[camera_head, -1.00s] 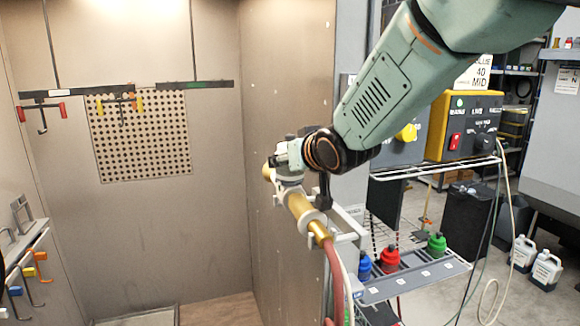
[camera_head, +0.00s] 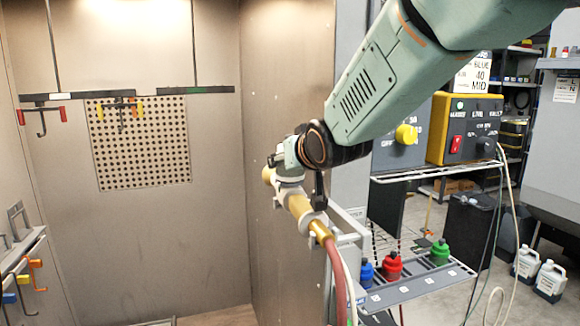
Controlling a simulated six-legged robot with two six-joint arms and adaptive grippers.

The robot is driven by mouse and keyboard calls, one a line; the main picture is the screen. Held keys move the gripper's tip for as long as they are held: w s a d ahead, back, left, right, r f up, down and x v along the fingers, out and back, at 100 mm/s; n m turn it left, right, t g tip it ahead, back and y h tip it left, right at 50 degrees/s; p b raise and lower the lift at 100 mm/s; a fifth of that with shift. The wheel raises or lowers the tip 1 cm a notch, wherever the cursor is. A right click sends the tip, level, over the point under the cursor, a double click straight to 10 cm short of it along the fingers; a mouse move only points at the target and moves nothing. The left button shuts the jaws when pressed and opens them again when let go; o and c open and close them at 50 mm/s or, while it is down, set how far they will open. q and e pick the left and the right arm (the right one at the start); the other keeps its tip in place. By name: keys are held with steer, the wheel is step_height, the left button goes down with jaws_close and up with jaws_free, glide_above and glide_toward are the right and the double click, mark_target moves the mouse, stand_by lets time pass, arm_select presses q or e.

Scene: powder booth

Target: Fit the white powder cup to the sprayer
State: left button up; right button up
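The gold sprayer (camera_head: 299,208) is in the middle of the camera_head view, beside the booth's side wall, with a pale collar and a reddish hose at its lower end. My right arm comes in from the upper right, and its gripper (camera_head: 291,176) is at the sprayer's upper part, overlapping it. Whether the fingers are closed on it is hard to tell. Blue (camera_head: 367,273), red (camera_head: 391,266) and green (camera_head: 440,252) cups stand in the rack (camera_head: 420,284) at lower right. I see no white cup. My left gripper is out of view.
A pale bracket (camera_head: 348,238) is close to the sprayer's lower end. A yellow control box (camera_head: 465,130) stands on a wire shelf at right, with hanging cables. Hooks (camera_head: 33,268) line the left edge. The booth's middle is open.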

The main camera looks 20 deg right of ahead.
steer(key=shift+b, duration=0.85)
steer(key=shift+r+m+h+p, duration=0.15)
steer(key=shift+m+h+p, duration=0.35)
steer(key=shift+m+h, duration=0.15)
steer(key=shift+m+h+p, duration=0.75)
steer(key=shift+h+p, duration=0.2)
steer(key=shift+p, duration=3.2)
